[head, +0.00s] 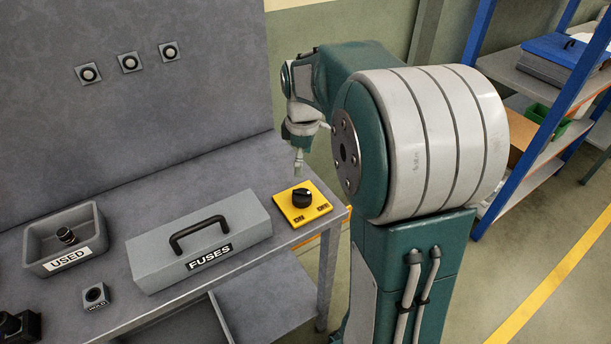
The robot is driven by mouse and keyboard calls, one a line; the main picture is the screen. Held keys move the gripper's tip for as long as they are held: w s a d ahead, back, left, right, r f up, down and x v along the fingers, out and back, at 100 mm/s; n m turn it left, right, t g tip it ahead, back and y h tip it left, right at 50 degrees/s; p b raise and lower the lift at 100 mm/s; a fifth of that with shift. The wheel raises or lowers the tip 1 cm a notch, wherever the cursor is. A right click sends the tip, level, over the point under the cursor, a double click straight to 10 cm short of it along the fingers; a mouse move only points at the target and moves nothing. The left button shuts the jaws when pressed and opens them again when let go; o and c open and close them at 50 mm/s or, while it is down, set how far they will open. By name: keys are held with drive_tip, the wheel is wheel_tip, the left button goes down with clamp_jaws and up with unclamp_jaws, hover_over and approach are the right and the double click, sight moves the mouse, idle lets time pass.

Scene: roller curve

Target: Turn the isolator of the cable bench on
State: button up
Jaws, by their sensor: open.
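The isolator is a black rotary knob (302,197) on a yellow plate (292,214) at the right end of the grey bench. Two small dark labels sit on the plate's near edge, too small to read for certain. A pale mark shows on the knob's top; I cannot tell which label it points to. My gripper (299,170) hangs fingers down above and slightly behind the knob, apart from it. It is small in view and open, with nothing seen between its fingers.
A grey FUSES case (150,247) with a black handle stands left of the plate. A USED tray (90,222) holding a dark cylinder and a small boxed button (95,295) are further left. Grey panel (200,50) stands behind. Blue-framed shelves (480,150) stand at right.

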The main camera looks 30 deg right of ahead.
sight(301, 191)
drive_tip(key=f, duration=0.3)
drive_tip(key=a+f, duration=0.1)
drive_tip(key=f, duration=0.2)
drive_tip(key=shift+s+a, duration=0.15)
drive_tip(key=f, duration=0.2)
drive_tip(key=d+f, duration=0.1)
drive_tip(key=f, duration=0.1)
drive_tip(key=shift+f, duration=0.4)
drive_tip(key=shift+a, duration=0.3)
drive_tip(key=shift+c, duration=0.3)
drive_tip(key=c, duration=1)
